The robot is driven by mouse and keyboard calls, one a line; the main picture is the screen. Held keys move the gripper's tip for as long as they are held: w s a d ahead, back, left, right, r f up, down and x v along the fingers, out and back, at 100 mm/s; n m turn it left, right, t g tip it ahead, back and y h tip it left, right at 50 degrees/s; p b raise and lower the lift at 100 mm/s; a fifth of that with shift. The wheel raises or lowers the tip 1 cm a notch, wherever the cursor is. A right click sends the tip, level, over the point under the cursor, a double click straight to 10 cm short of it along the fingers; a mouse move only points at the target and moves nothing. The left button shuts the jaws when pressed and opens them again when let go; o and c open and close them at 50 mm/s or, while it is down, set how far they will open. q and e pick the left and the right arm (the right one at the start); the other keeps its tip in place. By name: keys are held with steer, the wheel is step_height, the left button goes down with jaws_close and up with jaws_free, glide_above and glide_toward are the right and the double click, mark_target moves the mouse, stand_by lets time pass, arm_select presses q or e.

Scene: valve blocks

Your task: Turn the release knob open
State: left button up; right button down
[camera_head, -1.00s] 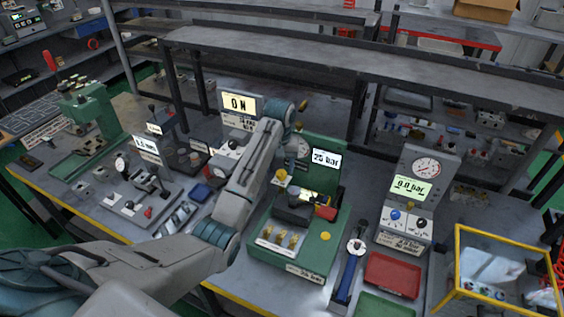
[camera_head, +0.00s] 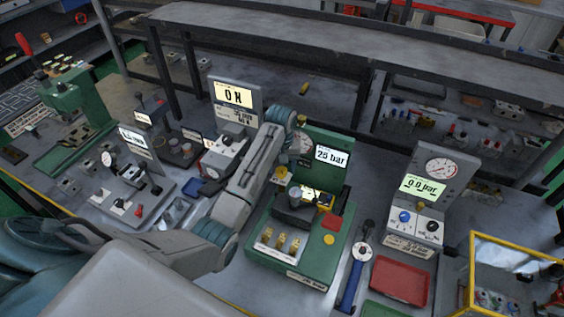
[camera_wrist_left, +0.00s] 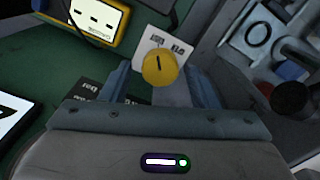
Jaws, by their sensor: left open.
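The release knob (camera_wrist_left: 158,68) is round and yellow with a dark pointer line, on a white label, in the left wrist view. In the head view a yellow knob (camera_head: 281,173) stands at the left of the green test stand (camera_head: 316,263). My left gripper (camera_wrist_left: 157,82) is open, with a finger on each side of the knob in the wrist picture. I cannot tell whether the fingers touch it. In the head view my left arm reaches over the stand, and its fingertips are not clear.
A yellow device (camera_head: 324,197) and a dark round part (camera_head: 295,207) sit close to the knob. The stand's display (camera_head: 332,156) reads about 28 bar. A red tray (camera_head: 400,281) and a gauge panel (camera_head: 428,190) stand to the right. A shelf (camera_head: 340,45) spans behind.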

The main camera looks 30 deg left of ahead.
arm_select(q)
steer(key=shift+s, duration=0.15)
steer(key=shift+s+d+r, duration=0.15)
steer(key=c, duration=1)
steer(key=shift+o, duration=0.2)
steer(key=shift+m, duration=1.2)
steer(key=m, duration=0.4)
steer(key=shift+m, duration=0.3)
steer(key=m, duration=0.3)
steer(key=shift+m, duration=1)
arm_select(e)
steer(key=shift+s+d, duration=0.25)
steer(key=shift+s, duration=0.1)
arm_select(q)
steer(key=shift+m, duration=0.3)
arm_select(e)
steer(key=shift+a, duration=0.25)
